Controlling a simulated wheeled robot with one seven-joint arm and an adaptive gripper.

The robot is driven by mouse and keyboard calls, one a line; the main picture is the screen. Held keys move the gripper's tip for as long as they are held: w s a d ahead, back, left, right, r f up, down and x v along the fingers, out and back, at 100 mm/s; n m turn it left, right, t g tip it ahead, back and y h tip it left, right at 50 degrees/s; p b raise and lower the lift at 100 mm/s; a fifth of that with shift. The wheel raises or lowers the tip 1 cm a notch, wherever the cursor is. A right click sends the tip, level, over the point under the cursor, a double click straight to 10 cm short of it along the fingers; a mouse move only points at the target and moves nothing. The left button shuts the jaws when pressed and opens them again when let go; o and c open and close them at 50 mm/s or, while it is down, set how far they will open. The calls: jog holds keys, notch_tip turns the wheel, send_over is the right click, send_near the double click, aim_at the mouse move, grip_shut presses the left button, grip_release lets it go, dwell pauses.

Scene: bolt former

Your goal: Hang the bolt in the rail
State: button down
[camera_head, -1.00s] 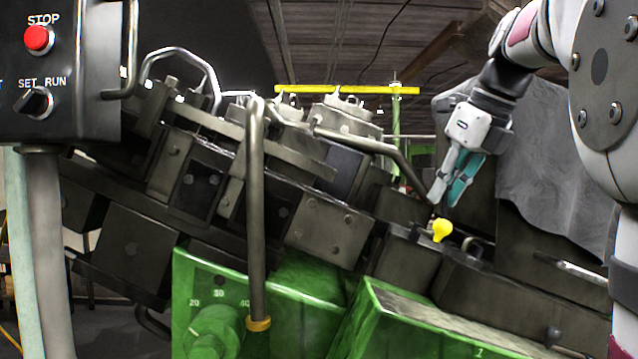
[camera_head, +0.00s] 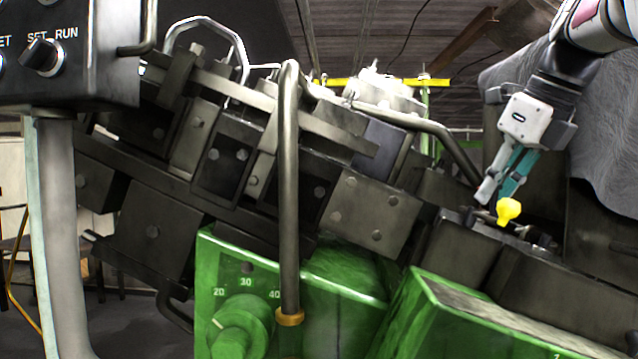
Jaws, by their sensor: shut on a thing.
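The bolt (camera_head: 508,209) is yellow, with a wide head and a short narrower part below it. It is at the tips of my gripper (camera_head: 494,198), which points down and to the left at the right of the view. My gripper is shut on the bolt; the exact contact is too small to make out. The bolt shows just above a dark metal ledge (camera_head: 480,226) of the machine, which looks like the rail. The rail's slot cannot be made out, and I cannot tell whether the bolt touches it.
The dark bolt former (camera_head: 375,212) fills the middle, with a bent metal pipe (camera_head: 290,180) in front. Green housings (camera_head: 290,290) stand below. A control box (camera_head: 70,55) is at upper left. Grey cloth (camera_head: 600,120) hangs behind my gripper.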

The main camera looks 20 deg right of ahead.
aim_at(494, 209)
jog(key=shift+s+f, duration=0.1)
jog(key=shift+f, duration=0.25)
dwell(1.1)
jog(key=shift+f+b, duration=0.3)
jog(key=shift+f, duration=1.1)
dwell(1.3)
jog(key=c, duration=1.5)
grip_release()
jog(key=shift+o, duration=0.3)
jog(key=o, duration=0.5)
jog(key=shift+r+p, duration=2.95)
jog(key=shift+r, duration=0.55)
